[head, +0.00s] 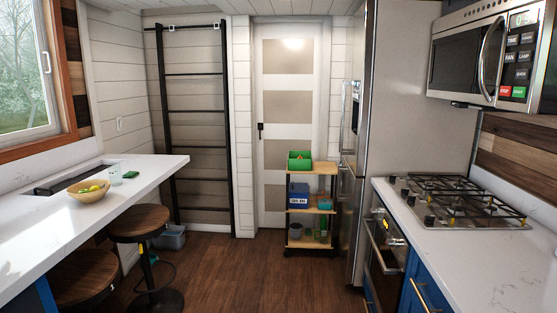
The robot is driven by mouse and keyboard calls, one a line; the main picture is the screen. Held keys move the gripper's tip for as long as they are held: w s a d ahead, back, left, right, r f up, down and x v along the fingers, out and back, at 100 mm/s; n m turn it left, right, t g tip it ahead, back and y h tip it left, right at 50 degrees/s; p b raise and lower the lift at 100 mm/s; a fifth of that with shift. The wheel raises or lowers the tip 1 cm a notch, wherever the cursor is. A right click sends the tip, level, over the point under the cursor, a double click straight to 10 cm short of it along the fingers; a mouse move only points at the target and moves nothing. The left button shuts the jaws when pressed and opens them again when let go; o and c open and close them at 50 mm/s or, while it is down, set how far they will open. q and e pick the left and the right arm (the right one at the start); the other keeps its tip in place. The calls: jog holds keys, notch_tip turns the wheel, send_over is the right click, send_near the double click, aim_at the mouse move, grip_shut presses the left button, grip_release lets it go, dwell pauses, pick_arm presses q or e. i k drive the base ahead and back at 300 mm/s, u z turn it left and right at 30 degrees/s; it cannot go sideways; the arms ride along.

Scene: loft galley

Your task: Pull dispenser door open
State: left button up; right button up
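A tall steel fridge (362,165) stands right of centre, with its front seen almost edge-on. A dark dispenser panel (355,108) sits in the upper part of its front, next to a vertical handle (344,105). The angle is too steep to tell whether the dispenser has its own door or how that door stands. Neither of my grippers is in view.
A wooden shelf cart (312,204) with a green bin (299,160) stands left of the fridge, near the white door (290,110). Stools (139,224) stand by the left counter (90,215). A stove (460,200) is on the right counter. The middle floor (255,270) is clear.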

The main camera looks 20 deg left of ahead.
aim_at(364, 29)
jog(key=u, duration=0.4)
jog(key=i, duration=3.15)
jog(key=z, duration=0.45)
jog(key=k, duration=1.1)
jog(key=u, duration=0.65)
jog(key=i, duration=1.65)
jog(key=u, duration=0.25)
